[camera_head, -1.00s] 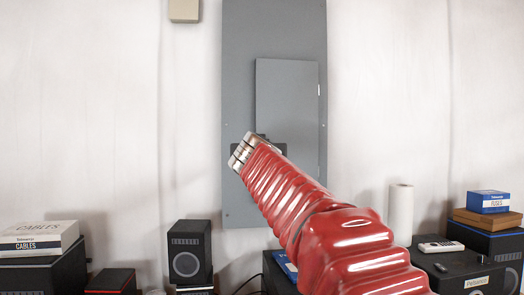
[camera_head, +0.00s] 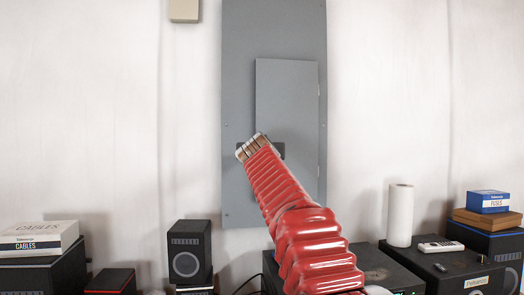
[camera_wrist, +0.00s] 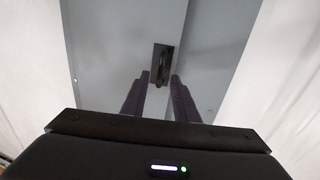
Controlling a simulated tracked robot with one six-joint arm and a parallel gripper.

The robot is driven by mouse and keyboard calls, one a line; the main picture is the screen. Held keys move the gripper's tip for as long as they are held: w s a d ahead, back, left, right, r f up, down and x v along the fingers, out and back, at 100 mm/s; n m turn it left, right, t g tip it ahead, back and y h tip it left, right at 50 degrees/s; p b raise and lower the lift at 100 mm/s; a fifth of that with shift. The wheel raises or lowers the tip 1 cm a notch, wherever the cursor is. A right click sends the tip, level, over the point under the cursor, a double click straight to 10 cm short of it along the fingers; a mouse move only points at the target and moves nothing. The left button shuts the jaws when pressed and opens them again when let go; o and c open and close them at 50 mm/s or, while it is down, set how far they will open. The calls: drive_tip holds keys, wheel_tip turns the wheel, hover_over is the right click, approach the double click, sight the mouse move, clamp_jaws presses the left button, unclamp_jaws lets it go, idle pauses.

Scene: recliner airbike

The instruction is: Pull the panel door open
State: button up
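The grey panel door (camera_head: 289,100) is set on a taller grey wall panel (camera_head: 238,60). It looks closed, with a hinge on its right edge. My red arm hides its lower left part in the head view. In the wrist view, a dark upright handle (camera_wrist: 162,62) stands near the door's left edge. My gripper (camera_wrist: 161,78) is open, with its two dark fingers pointing at the handle. The handle shows between and just beyond the fingertips; I cannot tell whether they touch it. In the head view, my arm largely hides the gripper (camera_head: 278,150).
Boxes stand at far left (camera_head: 40,240) and far right (camera_head: 488,202).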

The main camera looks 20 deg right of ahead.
drive_tip(key=shift+x, duration=0.85)
drive_tip(key=shift+c, duration=0.7)
clamp_jaws()
drive_tip(key=shift+a, duration=0.1)
